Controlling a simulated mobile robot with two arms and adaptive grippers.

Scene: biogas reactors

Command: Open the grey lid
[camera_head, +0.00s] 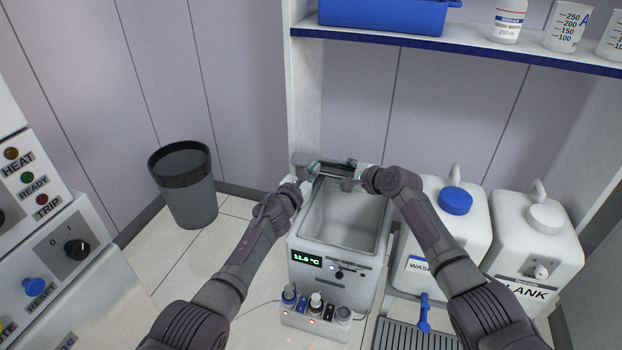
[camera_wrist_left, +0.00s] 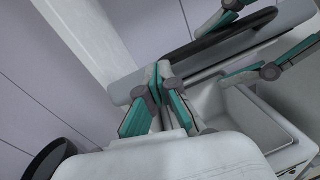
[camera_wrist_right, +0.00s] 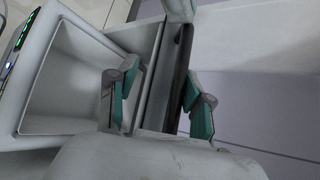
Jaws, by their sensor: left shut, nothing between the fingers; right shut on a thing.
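The grey lid (camera_wrist_left: 190,62) stands raised along the back edge of the open bath (camera_head: 340,215). Its dark handle bar (camera_wrist_right: 180,75) runs between the fingers of my right gripper (camera_wrist_right: 158,95), which is shut on it. In the head view my right gripper (camera_head: 350,178) is at the back of the bath and hides much of the lid. My left gripper (camera_wrist_left: 152,100) is shut and empty, beside the lid's left end. In the head view my left gripper (camera_head: 308,175) is at the bath's back left corner.
White canisters with a blue cap (camera_head: 456,200) and a white cap (camera_head: 546,216) stand right of the bath. A dark waste bin (camera_head: 185,190) stands left, with free floor between.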

